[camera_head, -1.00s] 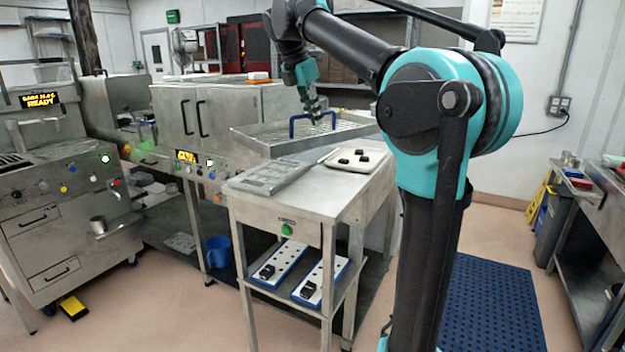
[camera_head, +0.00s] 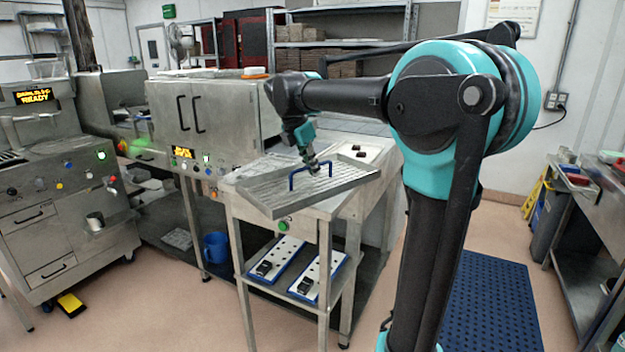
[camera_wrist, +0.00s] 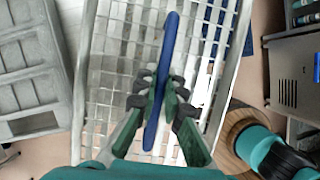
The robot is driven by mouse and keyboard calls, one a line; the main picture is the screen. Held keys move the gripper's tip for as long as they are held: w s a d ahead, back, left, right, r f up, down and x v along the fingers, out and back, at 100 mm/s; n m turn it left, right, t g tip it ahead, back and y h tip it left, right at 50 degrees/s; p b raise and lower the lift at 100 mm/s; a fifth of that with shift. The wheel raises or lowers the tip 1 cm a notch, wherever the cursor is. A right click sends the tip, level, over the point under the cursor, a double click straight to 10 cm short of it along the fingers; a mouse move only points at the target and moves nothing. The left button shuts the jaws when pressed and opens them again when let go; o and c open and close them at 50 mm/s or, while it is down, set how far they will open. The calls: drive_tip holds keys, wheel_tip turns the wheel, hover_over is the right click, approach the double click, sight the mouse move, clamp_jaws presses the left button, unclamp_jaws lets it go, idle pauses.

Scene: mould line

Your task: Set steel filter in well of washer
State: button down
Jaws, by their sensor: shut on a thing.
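The steel filter (camera_head: 326,196) is a shallow metal tray with a grid bottom and a blue handle (camera_head: 292,180). In the head view it hangs tilted above the front part of the steel table (camera_head: 287,225). My gripper (camera_head: 313,168) is shut on the blue handle. In the wrist view my gripper (camera_wrist: 155,100) clamps the handle (camera_wrist: 168,45) from both sides, with the filter's grid (camera_wrist: 120,45) below it. Which machine is the washer, and where its well lies, I cannot tell from these views.
A white tray (camera_head: 372,148) with dark pieces stands on the table behind the filter. A steel cabinet (camera_head: 215,125) with black handles stands behind and left. A control machine (camera_head: 60,190) is at far left. A blue mat (camera_head: 490,300) lies on the right floor.

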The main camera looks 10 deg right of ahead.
sight(314, 182)
drive_tip(key=shift+f, duration=1.75)
drive_tip(key=shift+f, duration=0.15)
drive_tip(key=c, duration=1.6)
unclamp_jaws()
drive_tip(key=shift+c, duration=0.2)
